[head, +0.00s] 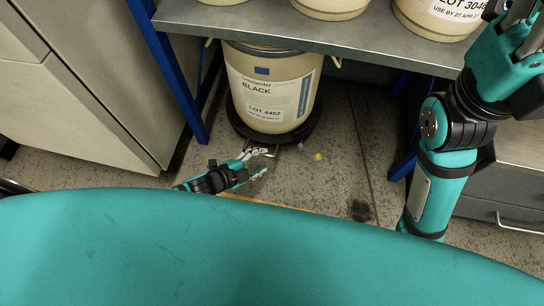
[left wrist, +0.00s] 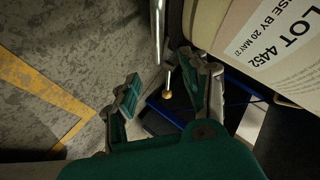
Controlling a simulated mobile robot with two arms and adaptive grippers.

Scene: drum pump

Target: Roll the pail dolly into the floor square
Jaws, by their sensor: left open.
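The cream pail labelled BLACK, LOT 4452 (head: 271,90), stands upright on the dark round dolly (head: 248,132) under the bench in the head view. Its label side also shows at the upper right of the left wrist view (left wrist: 270,50). A small brass-coloured knob (head: 318,156) is in front of the dolly; in the left wrist view the knob (left wrist: 167,95) appears between my fingers. My left gripper (head: 262,162) is open and empty, low in front of the dolly and left of the knob. A yellow floor line (head: 270,203) is partly hidden by my body. My right gripper (head: 520,35) is cut off at the upper right.
The grey bench top (head: 260,30) with blue legs (head: 172,75) overhangs the pail and carries other pails. A grey cabinet (head: 90,90) stands left, and drawers (head: 505,185) stand right. Yellow floor marking (left wrist: 30,80) shows left in the left wrist view, on bare floor.

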